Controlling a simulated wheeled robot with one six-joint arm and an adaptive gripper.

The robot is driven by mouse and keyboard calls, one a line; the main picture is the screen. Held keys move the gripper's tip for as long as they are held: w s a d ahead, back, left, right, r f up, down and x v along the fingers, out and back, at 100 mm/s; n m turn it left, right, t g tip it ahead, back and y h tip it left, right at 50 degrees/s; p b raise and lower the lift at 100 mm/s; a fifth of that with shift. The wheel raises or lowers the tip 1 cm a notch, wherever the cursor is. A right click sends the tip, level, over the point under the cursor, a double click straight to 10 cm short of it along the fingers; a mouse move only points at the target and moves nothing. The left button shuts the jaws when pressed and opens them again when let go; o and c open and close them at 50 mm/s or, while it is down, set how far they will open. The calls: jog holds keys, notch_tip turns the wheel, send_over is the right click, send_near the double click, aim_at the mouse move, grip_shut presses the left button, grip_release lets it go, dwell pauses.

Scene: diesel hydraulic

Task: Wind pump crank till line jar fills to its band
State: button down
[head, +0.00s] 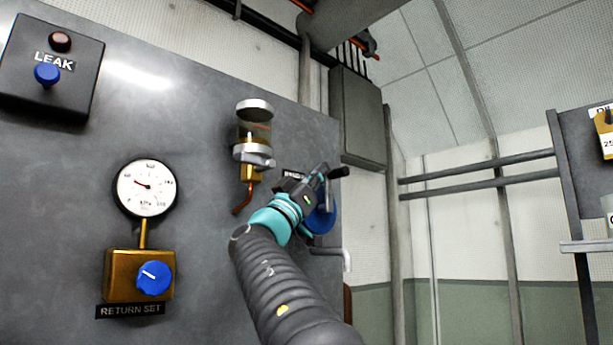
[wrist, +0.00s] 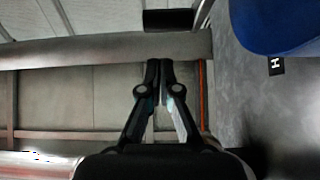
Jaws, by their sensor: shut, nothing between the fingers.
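The pump crank shows in the head view as a blue wheel (head: 324,219) with a black handle (head: 339,172), partly hidden behind my gripper (head: 320,174). The wheel also fills the upper right corner of the wrist view (wrist: 275,22). A black block, seemingly the crank handle (wrist: 168,20), lies beyond my fingertips in the wrist view. My gripper (wrist: 160,68) is shut and empty, with a visible gap to that block. The line jar (head: 256,132) is a small glass with metal cap and collar on the panel, left of the crank. Its level and band are too small to read.
The grey panel (head: 210,200) carries a pressure gauge (head: 146,187), a brass return-set block with a blue knob (head: 153,278), and a leak box (head: 50,60). A grey bent pipe (head: 330,251) sits below the crank. Rails (head: 475,170) run at right.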

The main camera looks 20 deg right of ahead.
aim_at(331, 174)
jog(key=shift+w+d+f, duration=0.1)
jog(key=shift+w+d, duration=0.15)
jog(key=shift+d, duration=0.45)
jog(key=shift+w+d, duration=0.25)
jog(key=shift+d, duration=0.45)
jog(key=shift+p, duration=0.35)
jog(key=shift+d+r, duration=0.1)
jog(key=shift+r, duration=0.1)
jog(key=shift+y+p, duration=0.3)
jog(key=shift+y, duration=0.1)
jog(key=shift+w+d, duration=0.1)
jog(key=shift+d, duration=0.05)
